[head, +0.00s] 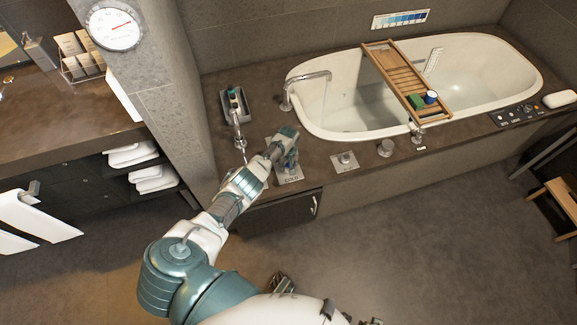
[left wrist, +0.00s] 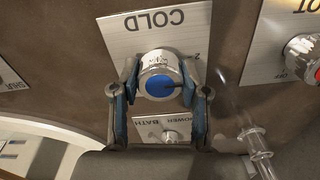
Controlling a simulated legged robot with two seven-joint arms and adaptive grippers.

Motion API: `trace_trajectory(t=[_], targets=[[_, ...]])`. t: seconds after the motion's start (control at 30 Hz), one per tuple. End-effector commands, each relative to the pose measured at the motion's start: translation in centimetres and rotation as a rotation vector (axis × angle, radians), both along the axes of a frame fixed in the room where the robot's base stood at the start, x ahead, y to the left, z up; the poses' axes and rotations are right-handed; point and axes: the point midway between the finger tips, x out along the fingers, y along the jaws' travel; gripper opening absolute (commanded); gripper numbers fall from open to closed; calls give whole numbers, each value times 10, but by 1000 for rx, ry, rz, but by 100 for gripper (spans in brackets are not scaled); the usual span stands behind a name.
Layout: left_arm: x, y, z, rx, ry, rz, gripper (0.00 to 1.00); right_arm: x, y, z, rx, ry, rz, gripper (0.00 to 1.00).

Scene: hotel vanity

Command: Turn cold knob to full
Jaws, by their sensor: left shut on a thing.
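The cold knob (left wrist: 160,80) is a round chrome knob with a blue cap, on a plate (left wrist: 150,28) marked COLD that reads upside down in the left wrist view. A dark pointer line on the cap points to the right in that view. My left gripper (left wrist: 160,97) has one finger on each side of the knob and is shut on it. In the head view my left gripper (head: 288,150) is over the deck left of the tub and hides the knob. A thin, faint stream shows below the tub spout (head: 308,78).
The bathtub (head: 455,55) carries a wooden caddy (head: 395,65). A grey pillar (head: 160,90) stands left of my arm.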

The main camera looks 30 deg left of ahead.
Motion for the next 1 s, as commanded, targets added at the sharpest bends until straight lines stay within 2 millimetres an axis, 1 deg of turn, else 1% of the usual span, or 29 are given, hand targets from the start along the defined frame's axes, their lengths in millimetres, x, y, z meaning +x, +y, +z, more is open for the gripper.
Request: trace_trajectory(t=[0.03,0.1,0.13,0.17,0.2,0.5,0.67,0.77,0.87,0.9,1.0], targets=[[6,1,5,2,-18,-1,10,0,0,0,0,0,0,40],[6,1,5,2,-18,-1,10,0,0,0,0,0,0,40],[6,1,5,3,-17,-1,52,0,0,0,0,0,0,40],[6,1,5,2,-17,-1,60,0,0,0,0,0,0,40],[5,1,4,2,-15,-1,70,0,0,0,0,-1,0,40],[2,0,2,1,-6,-1,70,0,-1,0,-2,0,-1,40],[2,0,8,0,-6,-3,70,-1,-1,0,-1,-2,-1,40],[3,1,19,0,-8,-3,70,-1,-1,0,-1,-2,-1,40],[2,1,35,2,-9,-3,70,-1,-1,0,0,-2,-1,40],[3,1,45,1,-11,-2,70,-1,-1,0,0,-2,-1,40],[3,1,67,1,-9,-3,70,-1,-1,0,-1,-2,0,40]])
